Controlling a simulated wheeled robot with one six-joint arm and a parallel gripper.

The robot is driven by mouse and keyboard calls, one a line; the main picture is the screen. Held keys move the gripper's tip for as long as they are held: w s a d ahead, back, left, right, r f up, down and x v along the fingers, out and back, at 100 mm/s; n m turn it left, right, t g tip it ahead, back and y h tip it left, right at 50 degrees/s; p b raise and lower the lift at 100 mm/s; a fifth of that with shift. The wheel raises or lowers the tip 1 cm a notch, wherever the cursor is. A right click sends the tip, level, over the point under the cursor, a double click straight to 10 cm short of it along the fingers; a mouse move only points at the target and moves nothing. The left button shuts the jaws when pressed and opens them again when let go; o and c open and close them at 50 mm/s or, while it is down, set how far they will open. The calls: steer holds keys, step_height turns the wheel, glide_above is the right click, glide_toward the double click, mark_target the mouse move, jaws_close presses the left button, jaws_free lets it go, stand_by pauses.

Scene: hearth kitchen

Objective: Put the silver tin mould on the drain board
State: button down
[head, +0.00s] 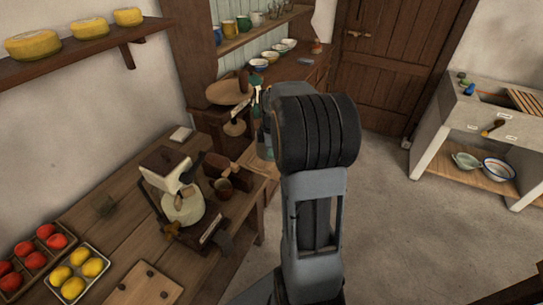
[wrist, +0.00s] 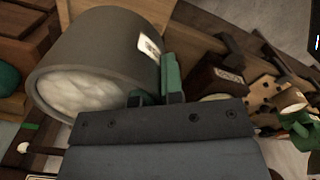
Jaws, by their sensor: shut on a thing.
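The silver tin mould (wrist: 95,45) is a large grey round tin with a pale label and a whitish inside, at the upper left of the wrist view. My gripper (wrist: 156,86) is shut on its side near the rim; one green finger shows against the outer wall, and the other is mostly hidden. In the head view my gripper (head: 264,130) is mostly behind my arm, above the far end of the wooden counter, and the mould cannot be made out clearly. The slatted wooden drain board (head: 525,100) lies on the pale sink unit at the far right, well apart from my gripper.
A dresser (head: 215,70) with bowls stands behind. Open floor (head: 400,220) lies between the counter and the sink unit (head: 445,125).

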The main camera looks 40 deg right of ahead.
steer(key=shift+w+d+f, duration=0.3)
steer(key=shift+w+f, duration=0.35)
steer(key=shift+f, duration=0.15)
steer(key=shift+w+d+f, duration=0.3)
steer(key=shift+w+f, duration=0.3)
steer(key=shift+f, duration=0.15)
steer(key=shift+w+d+f+p, duration=0.1)
steer(key=shift+f+p, duration=0.3)
steer(key=shift+f, duration=1.25)
steer(key=shift+f, duration=0.15)
steer(key=c, duration=1.3)
jaws_free()
steer(key=shift+o, duration=0.2)
step_height(320, 180, up, 12)
steer(key=shift+r+b, duration=0.15)
steer(key=shift+b, duration=0.25)
